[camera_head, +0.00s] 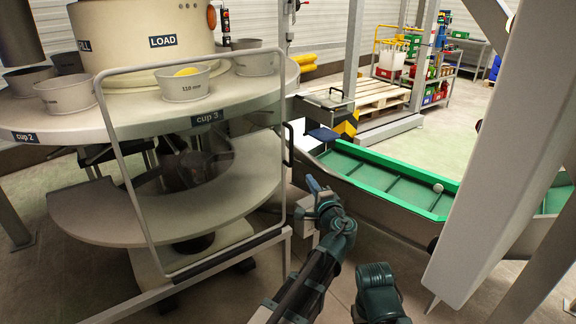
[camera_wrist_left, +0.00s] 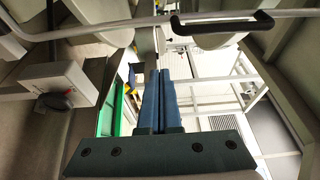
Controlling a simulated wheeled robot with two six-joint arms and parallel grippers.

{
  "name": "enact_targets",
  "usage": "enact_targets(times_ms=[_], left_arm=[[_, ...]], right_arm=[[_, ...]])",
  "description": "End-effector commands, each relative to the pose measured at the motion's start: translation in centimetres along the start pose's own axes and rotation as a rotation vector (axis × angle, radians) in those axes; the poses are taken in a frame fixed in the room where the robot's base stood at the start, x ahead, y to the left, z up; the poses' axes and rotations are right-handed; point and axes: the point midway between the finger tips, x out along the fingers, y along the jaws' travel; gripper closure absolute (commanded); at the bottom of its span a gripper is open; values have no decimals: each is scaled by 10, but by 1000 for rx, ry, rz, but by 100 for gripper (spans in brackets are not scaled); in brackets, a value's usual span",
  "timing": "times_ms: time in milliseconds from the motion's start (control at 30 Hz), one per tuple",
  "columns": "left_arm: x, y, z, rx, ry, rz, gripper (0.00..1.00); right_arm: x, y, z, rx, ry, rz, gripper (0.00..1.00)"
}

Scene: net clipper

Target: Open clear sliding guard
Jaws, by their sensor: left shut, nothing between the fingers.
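The clear sliding guard (camera_head: 122,165) is a see-through panel in a light grey tube frame, standing upright in front of the round table. Its black handle (camera_head: 287,145) is on the frame's right side. In the left wrist view the handle (camera_wrist_left: 222,28) shows as a black bar at the top, on the pale frame tube. My left gripper (camera_head: 311,184) is right of the handle and lower in the picture, apart from it. In the left wrist view its blue fingers (camera_wrist_left: 160,75) are together with nothing between them. My right gripper is not in view.
Labelled cups, one holding something yellow (camera_head: 187,72), sit on the round table (camera_head: 130,128) behind the guard. A green conveyor (camera_head: 375,175) with a white ball (camera_head: 438,188) lies to the right. A grey box (camera_wrist_left: 62,85) with a dark knob is left of my fingers.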

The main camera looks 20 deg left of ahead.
Motion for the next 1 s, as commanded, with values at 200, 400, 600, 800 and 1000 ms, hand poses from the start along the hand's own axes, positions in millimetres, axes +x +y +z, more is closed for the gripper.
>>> enact_targets(times_ms=[200,400,600,800,1000], left_arm=[[8,0,-1,0,-1,0,100],[43,0,-2,0,-2,1,100],[85,0,-1,-1,-3,1,100],[94,0,16,0,-1,1,100],[87,0,34,0,0,2,100]], right_arm=[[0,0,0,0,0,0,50],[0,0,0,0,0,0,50],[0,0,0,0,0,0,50],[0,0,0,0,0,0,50],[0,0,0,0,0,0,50]])
